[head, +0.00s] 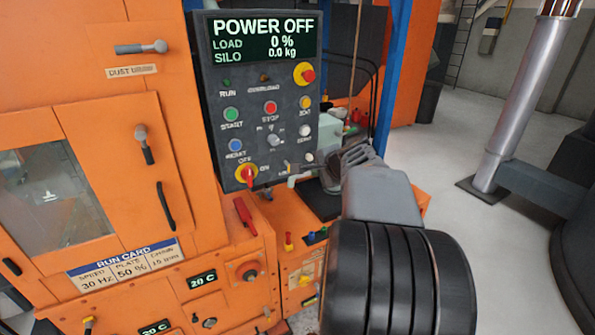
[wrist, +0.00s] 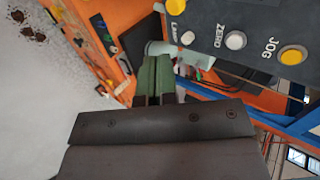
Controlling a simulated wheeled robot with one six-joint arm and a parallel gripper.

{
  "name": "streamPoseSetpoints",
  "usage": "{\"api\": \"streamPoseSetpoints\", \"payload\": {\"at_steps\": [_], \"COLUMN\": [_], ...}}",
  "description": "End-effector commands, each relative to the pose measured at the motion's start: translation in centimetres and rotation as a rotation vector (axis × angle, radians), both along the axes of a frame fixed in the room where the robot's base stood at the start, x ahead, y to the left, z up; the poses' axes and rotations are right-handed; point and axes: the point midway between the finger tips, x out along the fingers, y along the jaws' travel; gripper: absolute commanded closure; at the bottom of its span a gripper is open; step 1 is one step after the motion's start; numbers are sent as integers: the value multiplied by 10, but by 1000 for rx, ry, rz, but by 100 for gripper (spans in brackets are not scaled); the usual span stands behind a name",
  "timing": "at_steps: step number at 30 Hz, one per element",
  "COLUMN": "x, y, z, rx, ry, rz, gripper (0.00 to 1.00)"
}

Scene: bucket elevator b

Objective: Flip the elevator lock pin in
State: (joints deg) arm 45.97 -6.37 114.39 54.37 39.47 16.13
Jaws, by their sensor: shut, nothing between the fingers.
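I cannot single out the elevator lock pin for certain. A red lever (head: 243,212) stands on the orange machine below the control panel, and small red and yellow knobs sit lower on the machine front. My gripper shows in the wrist view (wrist: 154,66) with its two green fingers shut together and nothing between them. In the head view my arm reaches in from the lower right, and the gripper end is just right of the panel's lower corner. The fingertips are not clear there. My arm hides part of the machine behind it.
The dark control panel (head: 265,95) reads POWER OFF; its buttons also show close by in the wrist view (wrist: 245,35). A red rotary switch (head: 249,175) is at its lower left. Blue posts stand behind. Open grey floor (head: 450,150) lies to the right, with a metal pipe (head: 520,105).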

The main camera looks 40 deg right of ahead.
Motion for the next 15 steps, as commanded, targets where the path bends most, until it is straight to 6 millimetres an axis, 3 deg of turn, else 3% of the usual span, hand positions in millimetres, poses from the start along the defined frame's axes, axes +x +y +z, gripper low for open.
{"api": "streamPoseSetpoints", "payload": {"at_steps": [15], "x": [7], "y": [-4], "z": [-5], "rx": [9], "ry": [-6], "rz": [-11], "gripper": [100]}}
